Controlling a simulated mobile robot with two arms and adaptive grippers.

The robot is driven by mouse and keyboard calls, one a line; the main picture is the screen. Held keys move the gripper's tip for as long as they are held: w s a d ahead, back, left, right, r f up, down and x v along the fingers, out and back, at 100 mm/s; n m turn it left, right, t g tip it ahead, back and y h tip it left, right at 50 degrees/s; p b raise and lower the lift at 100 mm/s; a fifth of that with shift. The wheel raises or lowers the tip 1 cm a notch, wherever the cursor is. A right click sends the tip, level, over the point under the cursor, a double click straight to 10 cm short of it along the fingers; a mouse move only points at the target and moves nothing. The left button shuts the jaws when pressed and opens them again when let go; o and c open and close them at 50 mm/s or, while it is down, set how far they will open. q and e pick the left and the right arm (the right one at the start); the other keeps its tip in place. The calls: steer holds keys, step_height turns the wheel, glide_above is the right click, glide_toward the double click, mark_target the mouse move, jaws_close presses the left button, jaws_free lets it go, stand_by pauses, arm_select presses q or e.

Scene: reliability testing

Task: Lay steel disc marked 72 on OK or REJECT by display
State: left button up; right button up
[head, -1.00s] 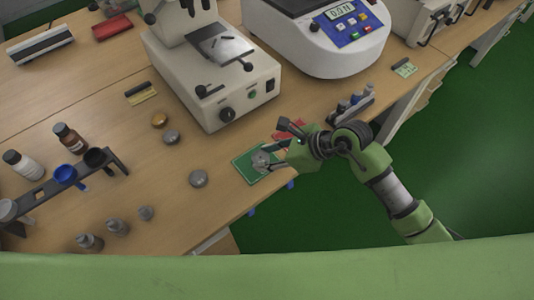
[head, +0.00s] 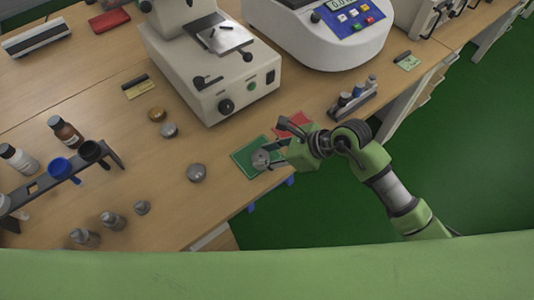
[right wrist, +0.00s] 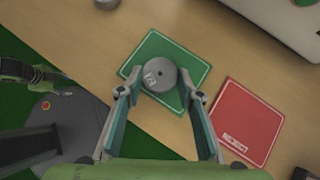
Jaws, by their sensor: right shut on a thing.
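The steel disc (right wrist: 160,76), with a dark centre hole and a mark that looks like 72, is between the fingertips of my right gripper (right wrist: 160,84). It is over the green card (right wrist: 150,48); I cannot tell whether it touches the card. In the head view the disc (head: 261,158) is over the green card (head: 243,163), with my right gripper (head: 272,154) shut on it from the right. The red card (right wrist: 248,118) beside it carries a white label, reading REJECT. My left gripper is not in view.
Another grey disc (head: 196,173) lies left of the green card. A brass disc (head: 157,114) and a grey one (head: 169,130) lie farther back. A bottle rack (head: 75,180) stands left. A white tester (head: 220,85) and a small rack (head: 352,100) stand behind. The table edge is close.

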stand_by(0.3)
steer(key=o, duration=1.4)
steer(key=shift+f, duration=0.1)
steer(key=v, duration=1.2)
